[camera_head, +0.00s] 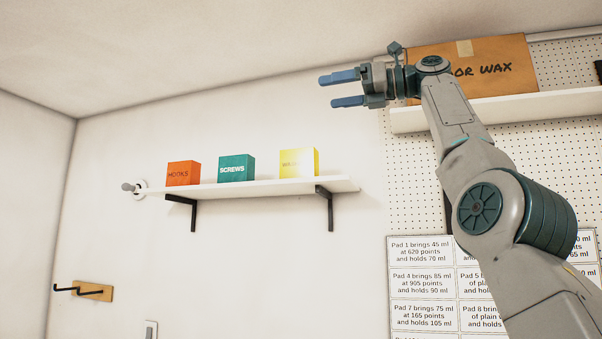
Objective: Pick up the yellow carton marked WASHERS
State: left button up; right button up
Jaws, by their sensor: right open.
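The yellow carton (299,163) stands upright near the right end of a white wall shelf (250,187). Its front lettering is faint and hard to read. My right gripper (341,90) is above and to the right of the yellow carton in the picture, clearly apart from it. Its two blue fingers point left, are spread apart and hold nothing. My left gripper does not show.
A teal SCREWS carton (236,168) and an orange HOOKS carton (183,174) share the shelf. A brown box (503,69) sits on an upper right shelf (520,106), partly behind my right arm. Printed cards (423,285) and a wall hook (92,291) are lower down.

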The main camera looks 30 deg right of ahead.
aim_at(298, 163)
jog(key=i+l, duration=1.15)
